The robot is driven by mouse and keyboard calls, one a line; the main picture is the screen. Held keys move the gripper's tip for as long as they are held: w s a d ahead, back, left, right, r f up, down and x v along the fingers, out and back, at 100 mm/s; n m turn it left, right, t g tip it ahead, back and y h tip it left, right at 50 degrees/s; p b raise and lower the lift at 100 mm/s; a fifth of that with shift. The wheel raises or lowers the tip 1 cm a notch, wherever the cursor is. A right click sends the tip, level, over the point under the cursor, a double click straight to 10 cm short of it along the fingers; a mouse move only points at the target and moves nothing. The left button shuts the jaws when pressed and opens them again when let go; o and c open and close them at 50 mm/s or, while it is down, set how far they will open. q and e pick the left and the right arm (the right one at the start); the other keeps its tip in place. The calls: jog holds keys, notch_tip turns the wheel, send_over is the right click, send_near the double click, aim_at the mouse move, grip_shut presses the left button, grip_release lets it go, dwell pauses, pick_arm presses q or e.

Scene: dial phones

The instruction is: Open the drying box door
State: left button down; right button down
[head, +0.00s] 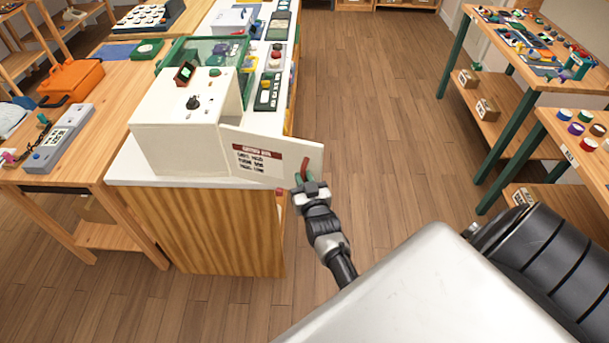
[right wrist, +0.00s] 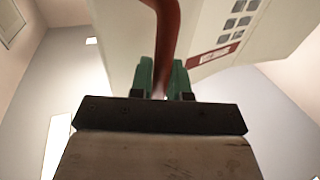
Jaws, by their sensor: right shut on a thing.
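The drying box (head: 172,140) is a white box with a dial on top, standing at the near end of the white counter. Its white door (head: 290,152), with a red-headed printed label, stands out at an angle from the box's right side. A dark red handle (head: 306,168) is near the door's free edge. My right gripper (head: 303,180) has green fingers shut on this handle. In the right wrist view the red handle (right wrist: 168,35) passes between the green fingertips of the gripper (right wrist: 162,75), with the door (right wrist: 225,62) behind. My left gripper is not in view.
The white counter (head: 128,170) has wooden sides and bears several devices farther back. A wooden table (head: 85,135) with an orange case (head: 72,82) is at left. Shelved tables (head: 560,75) stand at right. The wooden floor (head: 375,110) between is clear.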

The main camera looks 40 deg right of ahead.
jog(key=shift+w+r, duration=0.1)
jog(key=shift+r, duration=0.05)
jog(key=c, duration=1.2)
grip_release()
jog(key=shift+a, duration=0.15)
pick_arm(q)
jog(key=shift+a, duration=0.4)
pick_arm(e)
jog(key=shift+o, duration=0.5)
pick_arm(q)
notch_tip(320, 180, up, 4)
jog(key=p, duration=0.4)
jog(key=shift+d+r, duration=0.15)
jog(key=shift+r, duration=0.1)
pick_arm(e)
jog(key=v, duration=1)
jog(key=shift+s, duration=0.3)
jog(key=shift+a, duration=0.15)
